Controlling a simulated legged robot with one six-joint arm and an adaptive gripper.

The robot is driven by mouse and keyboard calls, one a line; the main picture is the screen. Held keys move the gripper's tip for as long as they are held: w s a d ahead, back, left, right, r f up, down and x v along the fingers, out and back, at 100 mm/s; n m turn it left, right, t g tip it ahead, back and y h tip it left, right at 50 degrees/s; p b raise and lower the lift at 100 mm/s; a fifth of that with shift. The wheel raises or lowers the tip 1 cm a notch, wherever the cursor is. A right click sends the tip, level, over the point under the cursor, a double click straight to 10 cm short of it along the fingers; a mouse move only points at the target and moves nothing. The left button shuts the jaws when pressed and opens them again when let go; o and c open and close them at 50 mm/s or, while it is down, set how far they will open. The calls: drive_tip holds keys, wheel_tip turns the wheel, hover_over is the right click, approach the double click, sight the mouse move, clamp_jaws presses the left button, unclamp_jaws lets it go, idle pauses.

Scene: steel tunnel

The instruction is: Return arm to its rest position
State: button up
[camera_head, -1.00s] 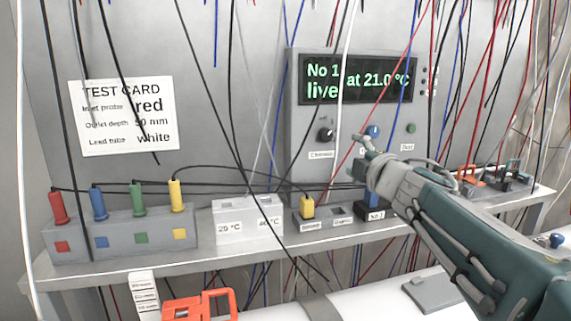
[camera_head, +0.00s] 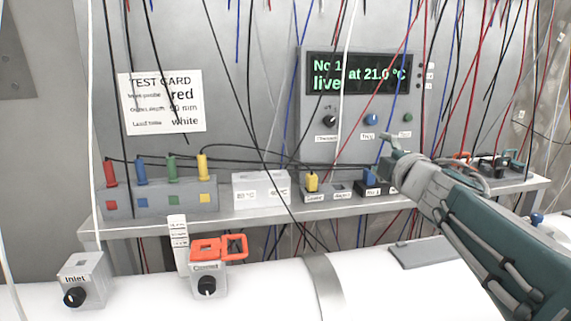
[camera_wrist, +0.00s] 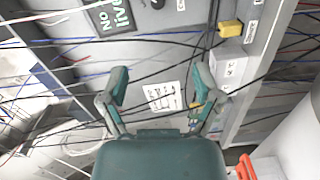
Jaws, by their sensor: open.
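My gripper (camera_head: 388,150) is at the end of my teal arm, which reaches in from the lower right in the head view. The gripper is in front of the shelf, near the display unit (camera_head: 358,85). In the wrist view my gripper (camera_wrist: 160,90) has its two fingers spread wide apart, with nothing held between them. Beyond the fingers the wrist view shows the test card (camera_wrist: 163,97) on the wall and dark cables.
The shelf (camera_head: 240,219) holds a rack of coloured probes (camera_head: 160,198) and a white block (camera_head: 261,190). Thin cables hang across the space. Below lies a white pipe (camera_head: 260,285) with an Inlet box (camera_head: 82,280) and an orange clamp (camera_head: 219,247).

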drive_tip(key=s+d+f+m+g+h, duration=0.35)
drive_tip(key=s+f+m+h, duration=0.35)
drive_tip(key=s+f+m, duration=0.5)
drive_tip(key=s+a+f+m+g+y, duration=0.2)
drive_tip(key=s+a+f+m+g, duration=0.1)
drive_tip(key=s+f, duration=0.3)
drive_tip(key=s+a+f+m+g+y, duration=0.1)
drive_tip(key=s+a+f+m+g, duration=0.2)
drive_tip(key=s+f+g, duration=0.2)
drive_tip(key=s+f, duration=0.2)
drive_tip(key=s, duration=0.2)
drive_tip(key=shift+s+a+m+g+y, duration=0.3)
drive_tip(key=shift+s+g+y, duration=0.05)
drive_tip(key=shift+s+y, duration=0.05)
idle(1.3)
